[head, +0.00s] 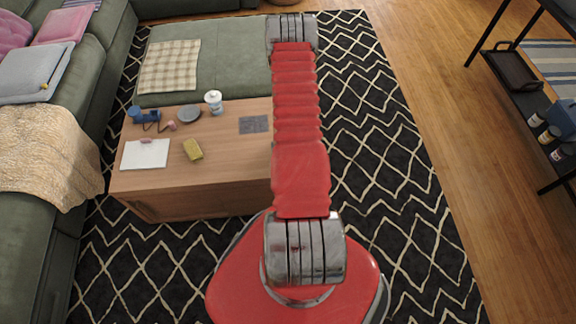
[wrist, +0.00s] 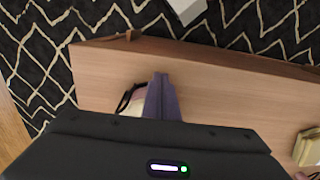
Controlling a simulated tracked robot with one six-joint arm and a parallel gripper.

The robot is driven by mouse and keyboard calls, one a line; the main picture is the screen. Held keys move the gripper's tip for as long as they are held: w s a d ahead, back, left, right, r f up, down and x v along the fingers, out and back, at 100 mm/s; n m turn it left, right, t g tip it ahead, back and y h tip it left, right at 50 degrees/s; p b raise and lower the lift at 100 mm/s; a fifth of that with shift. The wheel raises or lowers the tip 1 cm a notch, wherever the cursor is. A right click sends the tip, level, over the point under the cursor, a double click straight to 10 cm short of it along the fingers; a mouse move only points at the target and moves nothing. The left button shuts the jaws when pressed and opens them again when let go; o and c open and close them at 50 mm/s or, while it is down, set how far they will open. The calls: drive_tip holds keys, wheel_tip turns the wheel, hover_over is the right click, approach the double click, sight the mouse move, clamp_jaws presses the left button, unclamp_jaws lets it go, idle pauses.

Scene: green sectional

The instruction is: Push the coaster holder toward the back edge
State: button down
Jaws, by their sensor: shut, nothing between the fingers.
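The coaster holder is likely the small object (wrist: 132,101) on the tabletop in the wrist view, with a black curved part and pale cream and pinkish parts. It is mostly hidden behind my fingers, so its full shape cannot be told. My gripper (wrist: 160,80) is shut and empty, its dark purplish fingers in front of that object; whether they touch it cannot be told. The wooden table (head: 190,190) holds it; it also shows in the wrist view (wrist: 230,80). In the head view my arm covers the table's right part, hiding both gripper and holder.
On the table's left part are a blue object (head: 146,116), a grey dish (head: 189,114), a white container (head: 213,102), a yellow block (head: 193,149), white paper (head: 145,154) and a grey square (head: 253,124). Green seating (head: 215,60) lies beyond; patterned rug (head: 385,170) surrounds.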

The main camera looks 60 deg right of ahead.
drive_tip(key=shift+w+d, duration=0.1)
drive_tip(key=shift+d, duration=0.1)
drive_tip(key=shift+w+d, duration=0.45)
drive_tip(key=shift+d, duration=0.25)
drive_tip(key=shift+w+d, duration=0.4)
drive_tip(key=shift+d, duration=0.25)
drive_tip(key=shift+w+d, duration=0.1)
drive_tip(key=shift+d, duration=0.05)
drive_tip(key=shift+w+d, duration=0.4)
drive_tip(key=shift+d, duration=0.3)
drive_tip(key=shift+w+d, duration=0.4)
drive_tip(key=shift+d, duration=0.25)
drive_tip(key=shift+d, duration=0.15)
drive_tip(key=shift+w+d, duration=0.45)
drive_tip(key=shift+d, duration=0.25)
drive_tip(key=shift+w+d, duration=0.45)
drive_tip(key=shift+d, duration=0.2)
drive_tip(key=shift+d, duration=0.15)
drive_tip(key=shift+w+d, duration=0.45)
drive_tip(key=shift+d, duration=0.25)
drive_tip(key=shift+w+d, duration=0.45)
drive_tip(key=shift+d, duration=0.2)
drive_tip(key=shift+d, duration=0.15)
